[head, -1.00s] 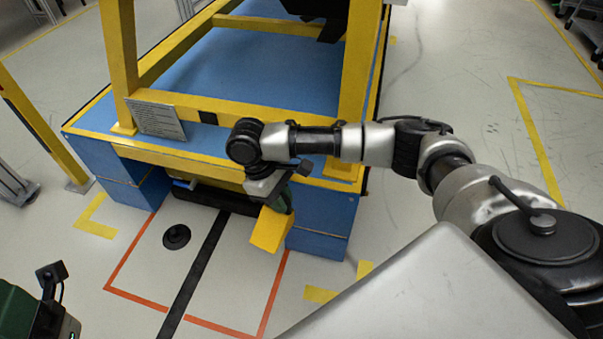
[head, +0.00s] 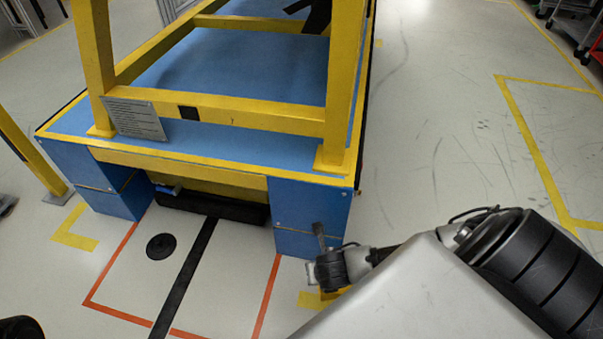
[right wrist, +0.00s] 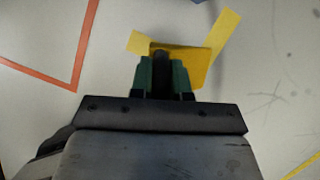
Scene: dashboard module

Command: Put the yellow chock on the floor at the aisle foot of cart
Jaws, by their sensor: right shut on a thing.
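The yellow chock (right wrist: 196,66) is held between the green fingers of my right gripper (right wrist: 163,76) in the right wrist view. It overlaps a yellow corner mark (right wrist: 226,34) on the floor there; I cannot tell whether it touches the floor. In the head view my right gripper is low beside the front right blue foot of the cart (head: 292,195), and the chock is mostly hidden behind it. The cart has a blue deck and a yellow frame (head: 240,117). My left gripper is out of view; only a dark part of that arm shows at the bottom left corner.
A red-orange outline (head: 267,295) with a black strip (head: 187,280) and a round black disc (head: 160,246) marks the floor before the cart. A yellow post (head: 30,150) stands at the left. The aisle floor (head: 430,150) right of the cart is clear.

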